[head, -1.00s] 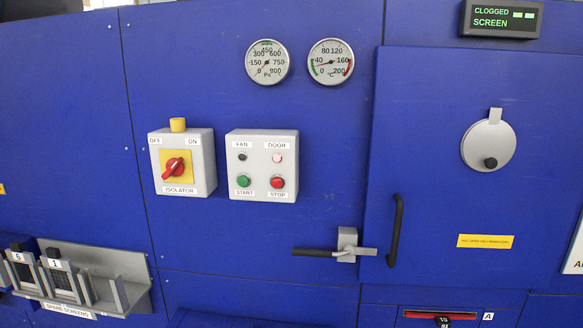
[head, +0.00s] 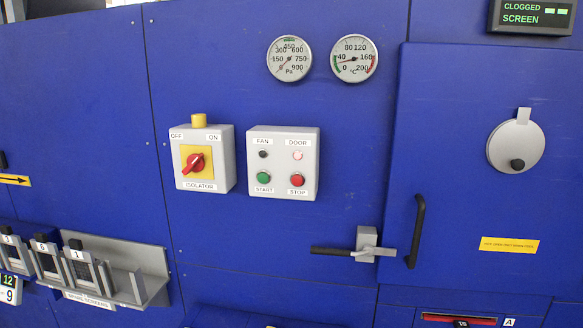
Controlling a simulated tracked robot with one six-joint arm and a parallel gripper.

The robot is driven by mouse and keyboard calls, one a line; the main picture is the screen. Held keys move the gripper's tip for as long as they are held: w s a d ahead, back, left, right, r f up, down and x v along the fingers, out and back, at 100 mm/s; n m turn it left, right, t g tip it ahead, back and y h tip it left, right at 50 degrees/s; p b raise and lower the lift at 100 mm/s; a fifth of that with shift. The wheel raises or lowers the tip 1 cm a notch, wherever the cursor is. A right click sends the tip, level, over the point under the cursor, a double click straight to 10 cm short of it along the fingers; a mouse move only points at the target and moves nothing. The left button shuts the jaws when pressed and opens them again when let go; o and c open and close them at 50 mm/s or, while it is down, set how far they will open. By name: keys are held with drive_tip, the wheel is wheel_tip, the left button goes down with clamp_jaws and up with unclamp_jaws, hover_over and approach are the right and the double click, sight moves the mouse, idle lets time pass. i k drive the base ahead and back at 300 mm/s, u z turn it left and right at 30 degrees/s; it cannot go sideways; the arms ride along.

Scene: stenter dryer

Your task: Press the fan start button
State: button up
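The fan start button is a green round button (head: 264,178) above a START label, at the lower left of a grey control box (head: 308,135) in the head view. A red STOP button (head: 297,181) is to its right. Above them are a dark FAN lamp (head: 263,154) and a pale pinkish DOOR lamp (head: 297,156). My gripper is not in view, so I cannot see where it is relative to the button.
A grey isolator box (head: 226,160) with a red rotary switch (head: 193,164) sits just left. Lower right, a door latch (head: 366,240) and black door handle (head: 417,230) stick out. A spare screens rack (head: 155,262) projects at lower left.

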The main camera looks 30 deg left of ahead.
sight(264, 177)
drive_tip(key=z, duration=0.05)
drive_tip(key=k, duration=0.8)
drive_tip(key=u, duration=1.05)
drive_tip(key=i, duration=1)
drive_tip(key=u, duration=0.05)
